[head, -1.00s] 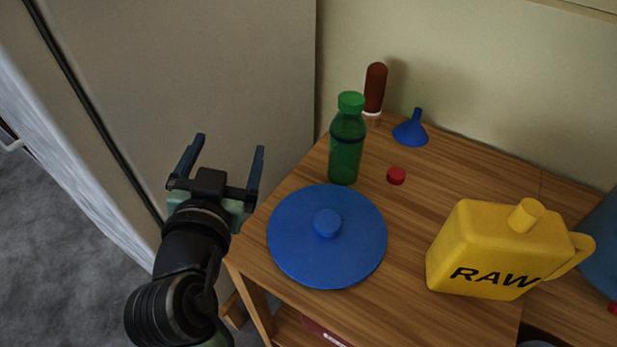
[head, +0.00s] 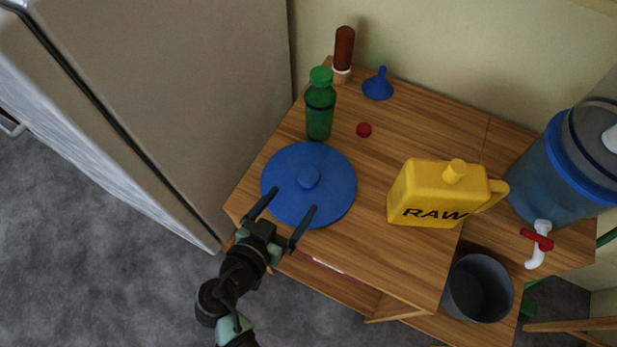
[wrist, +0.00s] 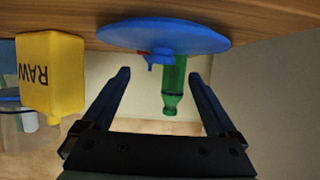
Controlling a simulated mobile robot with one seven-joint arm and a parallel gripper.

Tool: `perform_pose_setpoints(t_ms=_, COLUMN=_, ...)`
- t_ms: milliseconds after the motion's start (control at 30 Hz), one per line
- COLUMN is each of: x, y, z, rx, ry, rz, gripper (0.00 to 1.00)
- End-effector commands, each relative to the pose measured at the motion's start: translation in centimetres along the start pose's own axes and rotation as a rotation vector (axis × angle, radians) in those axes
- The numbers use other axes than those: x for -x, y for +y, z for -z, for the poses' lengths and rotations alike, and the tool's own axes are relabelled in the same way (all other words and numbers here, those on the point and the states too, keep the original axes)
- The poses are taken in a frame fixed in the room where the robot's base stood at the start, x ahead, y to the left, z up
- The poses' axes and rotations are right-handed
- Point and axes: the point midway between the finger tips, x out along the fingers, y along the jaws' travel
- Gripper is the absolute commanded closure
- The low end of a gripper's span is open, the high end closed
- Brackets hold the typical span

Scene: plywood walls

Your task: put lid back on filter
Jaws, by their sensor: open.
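The lid is a round blue disc with a central knob (head: 322,205), lying flat on the wooden table in the head view. It also shows in the wrist view (wrist: 180,35), which sees the scene upside down. The filter (head: 560,165) is a bluish translucent container with a blue rim and a red-handled white tap, at the right of the head view. Its top is partly cut off by the frame. My gripper (head: 294,203) is open and empty, at the near edge of the lid, with its fingers pointing toward the knob. I cannot tell whether it touches the lid.
A green bottle (head: 320,108), a red cap (head: 364,130), a blue funnel (head: 378,86) and a brown-topped object (head: 343,55) stand behind the lid. A yellow RAW jug (head: 425,195) stands between lid and filter. A grey bucket (head: 478,289) is below right. A fridge is left.

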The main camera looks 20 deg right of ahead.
Motion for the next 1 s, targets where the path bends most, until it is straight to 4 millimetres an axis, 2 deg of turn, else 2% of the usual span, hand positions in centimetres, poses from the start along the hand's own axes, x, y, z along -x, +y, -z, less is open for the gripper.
perform_pose_setpoints(t_ms=100, x=-1.6, y=-0.1, z=0.1, rx=0.000, ry=0.001, rz=0.000, gripper=0.06)
perform_pose_setpoints(t_ms=333, x=-3.2, y=-0.1, z=0.2, rx=0.000, ry=0.001, rz=-0.001, gripper=0.06)
perform_pose_setpoints(t_ms=600, x=-6.8, y=-0.3, z=0.1, rx=0.000, ry=0.000, rz=0.000, gripper=0.06)
perform_pose_setpoints(t_ms=933, x=-7.4, y=-0.4, z=0.0, rx=0.000, ry=0.000, rz=0.002, gripper=0.06)
perform_pose_setpoints(t_ms=1000, x=-7.4, y=-0.3, z=0.0, rx=0.000, ry=0.000, rz=0.002, gripper=0.19)
